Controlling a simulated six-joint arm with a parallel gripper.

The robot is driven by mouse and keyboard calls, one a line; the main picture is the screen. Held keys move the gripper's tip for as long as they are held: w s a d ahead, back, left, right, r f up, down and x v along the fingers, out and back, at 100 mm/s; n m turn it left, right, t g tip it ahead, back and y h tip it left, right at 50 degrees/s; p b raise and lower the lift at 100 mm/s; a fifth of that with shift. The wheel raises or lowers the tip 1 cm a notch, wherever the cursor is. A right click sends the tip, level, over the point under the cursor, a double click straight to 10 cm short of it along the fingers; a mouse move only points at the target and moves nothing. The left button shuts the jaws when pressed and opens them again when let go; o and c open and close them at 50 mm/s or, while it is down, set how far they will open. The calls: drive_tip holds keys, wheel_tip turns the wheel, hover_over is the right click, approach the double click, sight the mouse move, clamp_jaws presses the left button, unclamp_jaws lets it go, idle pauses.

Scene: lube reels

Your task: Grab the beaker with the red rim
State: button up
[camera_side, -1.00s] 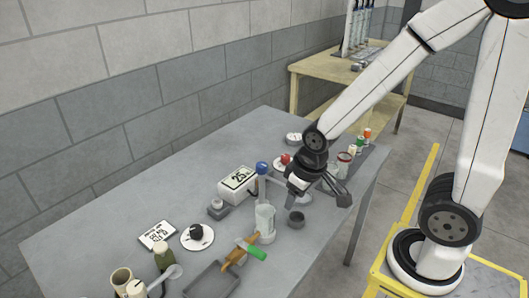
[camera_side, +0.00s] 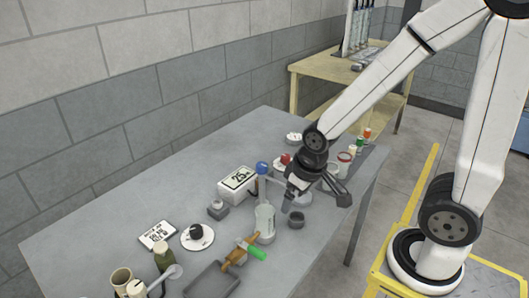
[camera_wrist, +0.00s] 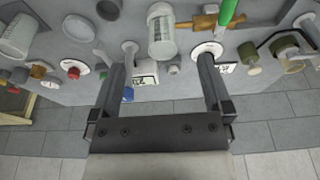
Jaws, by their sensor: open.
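A clear beaker with a reddish rim (camera_side: 345,158) stands upright near the right edge of the grey table in the side view, just beyond my gripper. A clear cylindrical vessel (camera_wrist: 17,37) at the left edge of the wrist view may be the same beaker; its rim colour is unclear there. My gripper (camera_side: 314,196) is open and empty above the table, apart from the beaker. Its two fingers spread wide in the wrist view (camera_wrist: 161,68), with nothing between them. Another clear graduated beaker (camera_side: 265,218) stands nearer the camera, and it also shows in the wrist view (camera_wrist: 161,32).
A dark small cup (camera_side: 296,221) sits close under my gripper. A white display box (camera_side: 238,181), a blue-topped item (camera_side: 262,168), a red-knobbed item (camera_side: 285,159) and green- and orange-capped bottles surround it. A grey tray (camera_side: 212,281) lies at the front.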

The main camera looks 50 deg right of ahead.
drive_tip(key=w+d+f+m+t+h, duration=0.1)
drive_tip(key=w+d+f+m+t, duration=0.2)
drive_tip(key=w+d, duration=0.25)
drive_tip(key=m+h, duration=0.9)
drive_tip(key=h, duration=0.2)
approach(344, 155)
drive_tip(key=shift+d+f+t, duration=0.15)
drive_tip(key=shift+d+t, duration=0.15)
drive_tip(key=shift+d, duration=0.1)
drive_tip(key=shift+d, duration=0.1)
drive_tip(key=shift+x, duration=2.5)
